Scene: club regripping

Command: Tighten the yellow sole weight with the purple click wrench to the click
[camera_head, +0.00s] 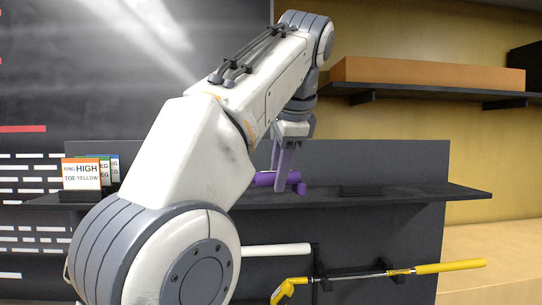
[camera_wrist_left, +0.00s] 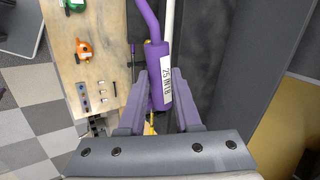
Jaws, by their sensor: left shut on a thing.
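The purple click wrench (camera_head: 297,187) is at the grey shelf, partly hidden behind my left arm. My left gripper (camera_head: 284,178) points down at it, with its fingers shut on the wrench body. In the left wrist view the wrench body (camera_wrist_left: 157,62) lies between the two fingers of the gripper (camera_wrist_left: 160,88), with a white label reading "25 IN LB" and a bent purple end running up. I cannot make out the yellow sole weight. My right gripper is not in view.
A card reading "RING HIGH TOE YELLOW" (camera_head: 82,174) stands at the left of the shelf (camera_head: 440,193). In the wrist view, green (camera_wrist_left: 76,5) and orange (camera_wrist_left: 84,47) items lie on a wooden bench (camera_wrist_left: 105,25).

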